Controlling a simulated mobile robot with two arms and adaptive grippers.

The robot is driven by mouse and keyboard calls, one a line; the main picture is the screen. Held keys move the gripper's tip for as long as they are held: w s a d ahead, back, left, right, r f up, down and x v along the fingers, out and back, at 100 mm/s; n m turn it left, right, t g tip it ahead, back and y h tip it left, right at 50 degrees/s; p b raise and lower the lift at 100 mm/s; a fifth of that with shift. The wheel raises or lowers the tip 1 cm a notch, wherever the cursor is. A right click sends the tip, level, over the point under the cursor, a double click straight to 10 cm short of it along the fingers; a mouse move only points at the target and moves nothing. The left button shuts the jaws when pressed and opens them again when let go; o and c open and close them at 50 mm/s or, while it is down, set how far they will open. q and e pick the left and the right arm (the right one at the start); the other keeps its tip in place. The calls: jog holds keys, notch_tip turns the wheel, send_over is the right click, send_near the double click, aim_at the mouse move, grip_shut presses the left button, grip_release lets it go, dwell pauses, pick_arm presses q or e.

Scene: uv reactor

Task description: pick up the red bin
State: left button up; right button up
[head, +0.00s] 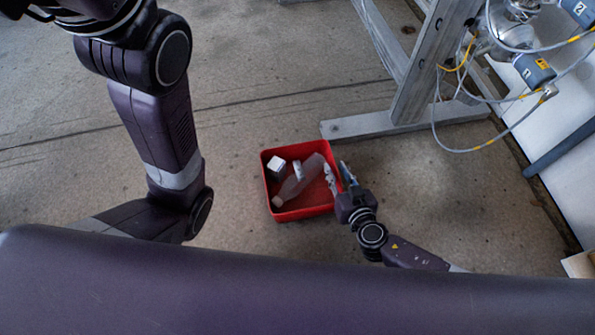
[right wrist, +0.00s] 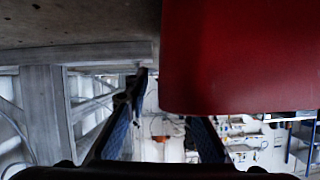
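The red bin (head: 303,212) is an open, squarish tub standing on the concrete floor near the middle of the head view. It holds a clear bottle and small white items. My right gripper (head: 336,171) is at the bin's right wall, fingers apart, one over the inside and one outside. In the right wrist view, the bin's red wall (right wrist: 240,60) fills the upper right and hides the tip of one finger. A gap shows between the fingers of the right gripper (right wrist: 165,110); I cannot tell whether either touches the wall. My left gripper is out of view.
A grey metal frame foot (head: 400,124) lies on the floor just behind and right of the bin. Cables (head: 470,148) hang from equipment at the upper right. The floor left of the bin is clear.

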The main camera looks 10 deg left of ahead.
jog(key=shift+w+a+f, duration=0.1)
jog(key=shift+w+f, duration=0.05)
jog(key=shift+w, duration=0.1)
grip_shut()
dwell(0.4)
